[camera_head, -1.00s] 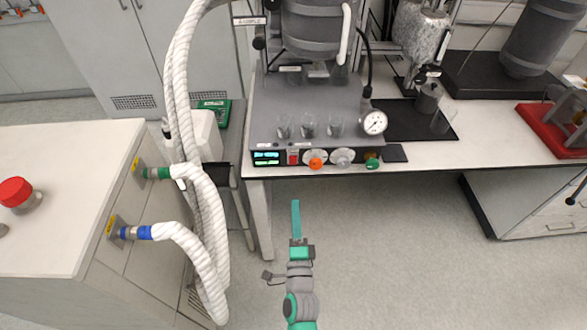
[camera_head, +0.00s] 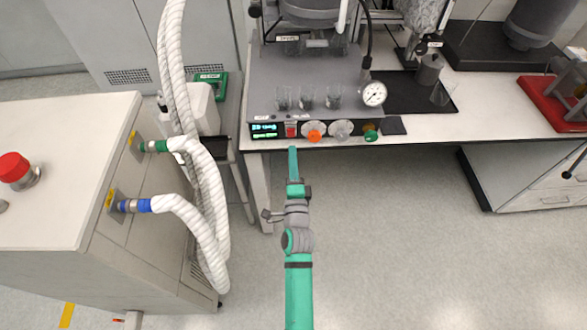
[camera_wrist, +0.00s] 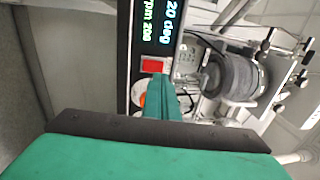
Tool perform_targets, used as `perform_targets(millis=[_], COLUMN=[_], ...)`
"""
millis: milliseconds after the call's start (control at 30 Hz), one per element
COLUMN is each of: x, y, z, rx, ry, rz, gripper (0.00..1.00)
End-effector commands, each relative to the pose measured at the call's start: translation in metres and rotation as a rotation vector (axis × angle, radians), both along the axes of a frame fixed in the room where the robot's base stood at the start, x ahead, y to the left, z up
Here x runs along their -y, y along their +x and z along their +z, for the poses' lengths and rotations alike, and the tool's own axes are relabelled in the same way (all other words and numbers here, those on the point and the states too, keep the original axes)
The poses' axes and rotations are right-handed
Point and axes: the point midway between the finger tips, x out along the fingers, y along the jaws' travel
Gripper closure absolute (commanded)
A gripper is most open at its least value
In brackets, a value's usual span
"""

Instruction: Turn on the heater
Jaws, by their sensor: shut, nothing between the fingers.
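The heater unit (camera_head: 300,78) is a grey reactor base on the bench with a black front panel. Its panel has a lit display (camera_head: 264,131), a red switch (camera_head: 291,131), an orange knob (camera_head: 314,136), a grey knob and a green knob. In the wrist view, the display (camera_wrist: 164,25) and the red switch (camera_wrist: 154,65) are close, and the orange knob is partly hidden behind my fingers. My gripper (camera_head: 293,150) is shut and empty, its green fingertips just below and in front of the red switch. I cannot tell whether they touch the panel.
Three glass beakers (camera_head: 306,98) and a pressure gauge (camera_head: 374,93) stand on the unit. Thick white hoses (camera_head: 205,200) run from a white cabinet (camera_head: 70,170) at the left. The floor right of my arm is clear.

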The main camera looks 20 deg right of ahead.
Motion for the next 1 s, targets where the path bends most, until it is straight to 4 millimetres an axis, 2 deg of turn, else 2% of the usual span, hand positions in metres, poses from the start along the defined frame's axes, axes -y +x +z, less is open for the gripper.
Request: perform_targets(millis=[200, 400, 867, 1000], x=[0.010, 0.014, 0.015, 0.028], y=[0.032, 0.047, 0.050, 0.050], z=[0.006, 0.008, 0.009, 0.011], rx=[0.002, 0.000, -0.002, -0.026], ry=[-0.001, -0.001, 0.000, 0.004], rz=[-0.001, 0.000, -0.001, -0.014], gripper=[1.00, 1.00, 1.00, 1.00])
